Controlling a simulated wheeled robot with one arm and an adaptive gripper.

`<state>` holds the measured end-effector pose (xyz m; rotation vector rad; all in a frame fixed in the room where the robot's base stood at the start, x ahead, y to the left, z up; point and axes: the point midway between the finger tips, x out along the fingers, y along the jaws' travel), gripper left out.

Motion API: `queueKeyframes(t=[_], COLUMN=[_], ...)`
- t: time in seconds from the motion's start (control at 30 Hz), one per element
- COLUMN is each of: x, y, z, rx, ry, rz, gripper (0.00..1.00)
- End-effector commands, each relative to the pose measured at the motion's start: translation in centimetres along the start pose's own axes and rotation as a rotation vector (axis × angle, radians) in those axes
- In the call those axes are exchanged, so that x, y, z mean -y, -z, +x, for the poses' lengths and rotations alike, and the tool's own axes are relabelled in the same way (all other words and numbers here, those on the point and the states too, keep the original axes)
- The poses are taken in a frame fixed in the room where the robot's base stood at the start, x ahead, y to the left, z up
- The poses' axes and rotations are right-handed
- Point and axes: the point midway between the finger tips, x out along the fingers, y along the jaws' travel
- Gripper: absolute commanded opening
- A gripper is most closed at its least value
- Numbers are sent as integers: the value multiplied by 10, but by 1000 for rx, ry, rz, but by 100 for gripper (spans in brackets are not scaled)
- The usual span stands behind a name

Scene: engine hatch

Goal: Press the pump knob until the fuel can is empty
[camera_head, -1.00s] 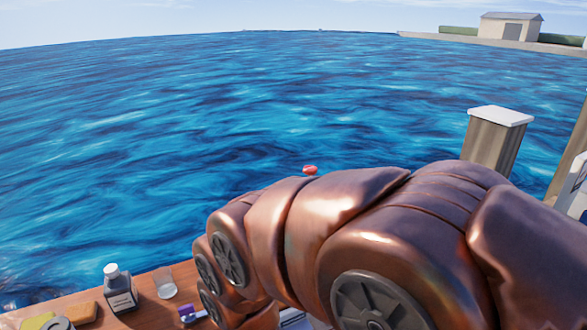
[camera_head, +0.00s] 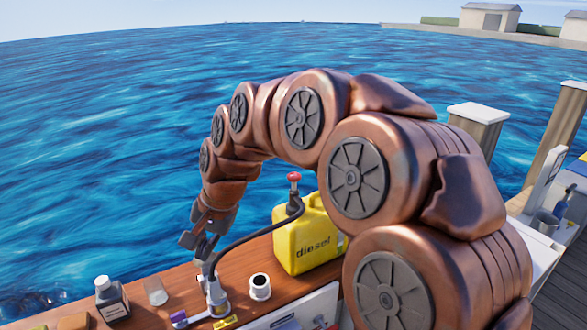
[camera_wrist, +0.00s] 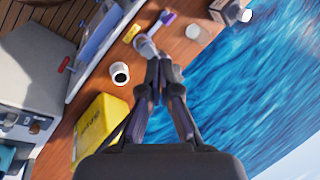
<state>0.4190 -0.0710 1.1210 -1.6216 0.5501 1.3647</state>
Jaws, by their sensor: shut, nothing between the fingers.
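The yellow fuel can (camera_head: 305,240), marked "diesel", stands upright on the wooden counter; its side also shows in the wrist view (camera_wrist: 100,125). A red knob (camera_head: 294,177) rises on a stem at its top. A dark hose (camera_head: 250,237) runs from there to a metal fitting (camera_head: 216,294) with a purple end (camera_head: 179,319). I cannot tell for certain which part is the pump knob. My gripper (camera_head: 207,262) is shut and empty, pointing down close to the metal fitting, left of the can. In the wrist view its fingertips (camera_wrist: 158,64) overlap the fitting's edge; contact is unclear.
A white cup with dark contents (camera_head: 260,287) stands between fitting and can. Water lies beyond the counter's edge. Posts (camera_head: 478,125) stand at right.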

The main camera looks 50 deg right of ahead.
Motion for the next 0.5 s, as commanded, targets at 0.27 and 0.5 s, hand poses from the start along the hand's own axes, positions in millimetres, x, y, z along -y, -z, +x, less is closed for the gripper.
queueKeyframes(t=[0.27, 0.5], x=[22, -2], y=[125, 225], z=[-55, -103], rx=[-86, -145], ry=[208, 378], rz=[489, 878], gripper=[0, 0])
